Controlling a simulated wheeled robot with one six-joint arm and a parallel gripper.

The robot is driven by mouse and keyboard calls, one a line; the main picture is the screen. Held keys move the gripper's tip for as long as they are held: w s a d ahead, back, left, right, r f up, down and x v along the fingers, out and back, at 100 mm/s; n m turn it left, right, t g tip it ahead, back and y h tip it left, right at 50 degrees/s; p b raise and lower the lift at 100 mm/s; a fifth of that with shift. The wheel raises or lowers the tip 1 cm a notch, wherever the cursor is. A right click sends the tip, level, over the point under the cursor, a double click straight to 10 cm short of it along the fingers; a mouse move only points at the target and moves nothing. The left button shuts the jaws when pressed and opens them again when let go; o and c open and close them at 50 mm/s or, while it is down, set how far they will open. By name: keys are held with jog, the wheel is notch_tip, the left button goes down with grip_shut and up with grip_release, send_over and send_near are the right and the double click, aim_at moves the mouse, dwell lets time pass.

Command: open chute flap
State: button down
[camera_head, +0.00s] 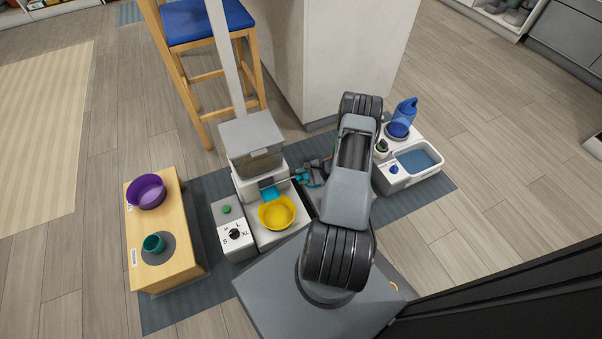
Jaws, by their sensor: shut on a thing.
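The feeder (253,148) has a grey lid, a see-through hopper and a white body. At its front is the blue chute flap (269,192), tilted outward above a yellow bowl (277,212). A thin bar runs from the flap's right side to my gripper (304,178). My gripper is beside the feeder's right side, shut on the end of this bar, which seems to be the flap's handle. The jaws are small in view, and my arm hides what lies behind and right of them.
A control box (234,233) with a dial and green button stands left of the bowl. A wooden stand (169,260) holds a purple bowl (147,192) and teal cup (154,244). A water unit (413,162) stands right of my arm. A blue-seated stool (205,22) stands behind.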

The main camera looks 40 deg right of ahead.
jog(key=shift+s+a+f+b, duration=0.25)
jog(key=shift+s+f+b, duration=0.1)
jog(key=shift+s+f, duration=0.45)
jog(key=shift+f, duration=0.05)
jog(key=c, duration=0.8)
grip_release()
jog(key=shift+r, duration=0.2)
jog(key=p+v, duration=0.4)
jog(key=v, duration=0.9)
jog(key=shift+s+d+r, duration=0.15)
jog(key=shift+d, duration=0.15)
